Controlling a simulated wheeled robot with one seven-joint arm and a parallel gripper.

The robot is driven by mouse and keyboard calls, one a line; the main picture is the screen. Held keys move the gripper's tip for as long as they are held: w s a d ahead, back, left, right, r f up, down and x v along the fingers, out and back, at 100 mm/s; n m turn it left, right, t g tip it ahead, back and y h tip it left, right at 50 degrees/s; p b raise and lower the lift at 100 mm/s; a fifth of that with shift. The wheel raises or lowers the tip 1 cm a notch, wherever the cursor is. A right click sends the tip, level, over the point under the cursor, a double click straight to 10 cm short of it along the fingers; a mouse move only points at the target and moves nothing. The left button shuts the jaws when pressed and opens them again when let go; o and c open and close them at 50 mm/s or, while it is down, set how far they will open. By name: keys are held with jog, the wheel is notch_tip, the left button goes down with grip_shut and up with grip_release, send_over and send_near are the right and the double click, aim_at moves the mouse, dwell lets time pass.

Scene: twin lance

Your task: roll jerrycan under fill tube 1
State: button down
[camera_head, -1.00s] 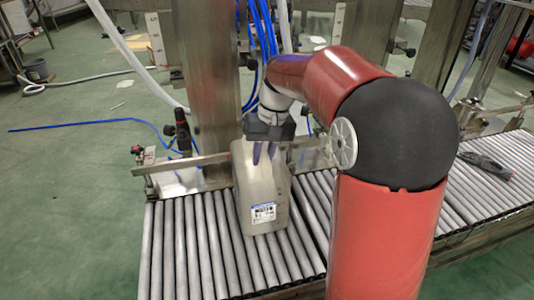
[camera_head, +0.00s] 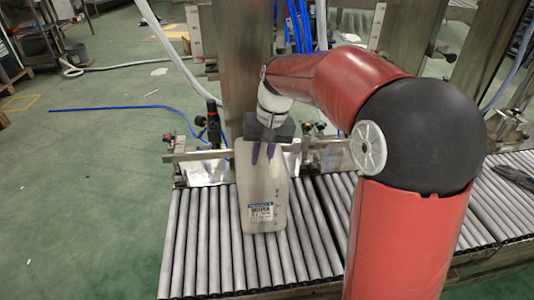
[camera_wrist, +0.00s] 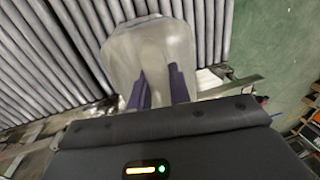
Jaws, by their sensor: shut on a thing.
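The jerrycan (camera_head: 262,210) is a pale grey-beige can with a white and blue label on its near face. It stands upright on the conveyor rollers, in front of the steel post. My gripper (camera_head: 263,153) is shut on its top from above. In the wrist view the jerrycan (camera_wrist: 150,42) lies between the dark purple fingers of my gripper (camera_wrist: 157,88). Blue hoses (camera_head: 298,25) hang behind my arm. I cannot tell which part is fill tube 1; my arm and the picture's top edge hide much there.
The roller conveyor (camera_head: 195,245) has bare rollers left and right of the jerrycan. A metal guide rail (camera_head: 195,155) with clamps runs along its back. The steel post (camera_head: 240,60) stands close behind. A dark tool (camera_head: 515,178) lies at the far right.

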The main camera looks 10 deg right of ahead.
jog(key=c, duration=1.2)
grip_release()
notch_tip(320, 180, up, 7)
jog(key=d+p, duration=0.1)
jog(key=d, duration=0.1)
jog(key=s+d+f+t+h, duration=0.1)
jog(key=s+d+t, duration=0.1)
jog(key=s, duration=0.9)
jog(key=s+d+f+t+h, duration=0.1)
jog(key=s+d+f+t, duration=0.1)
jog(key=s, duration=0.9)
jog(key=shift+s+d+f+t, duration=0.35)
jog(key=shift+d+t, duration=0.45)
jog(key=shift+d, duration=0.45)
